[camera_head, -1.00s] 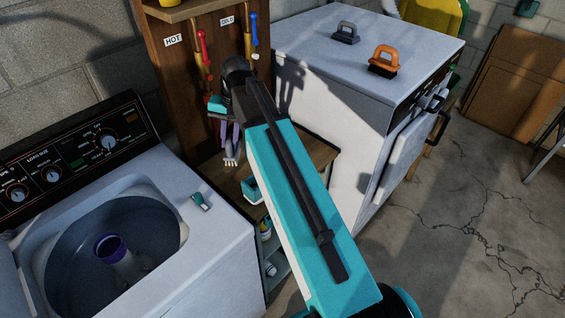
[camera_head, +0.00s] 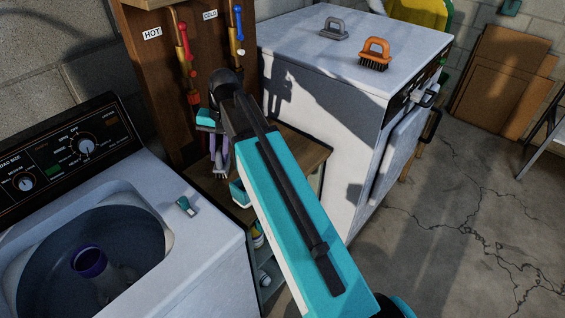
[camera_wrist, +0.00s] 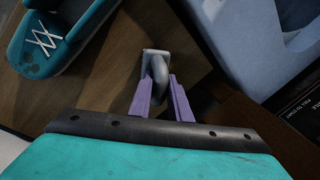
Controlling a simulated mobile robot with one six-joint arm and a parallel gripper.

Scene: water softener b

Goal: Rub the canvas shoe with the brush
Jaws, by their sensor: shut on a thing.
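My gripper (camera_head: 219,160) has purple fingers and hangs over the wooden shelf top (camera_head: 292,150) between the two white machines. In the wrist view my gripper (camera_wrist: 160,98) is shut on a grey brush (camera_wrist: 158,66) by its curved handle. The brush (camera_head: 221,174) is small and partly hidden in the head view. In the head view the shoe (camera_head: 239,193) is partly hidden by my arm.
An open washer (camera_head: 150,265) stands at left with a purple-rimmed agitator (camera_head: 89,262) and a small teal-and-grey item (camera_head: 185,206) on its rim. A white dryer (camera_head: 300,45) at right carries a grey brush (camera_head: 334,28) and an orange brush (camera_head: 375,52). Pipes with valves (camera_head: 236,35) rise behind.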

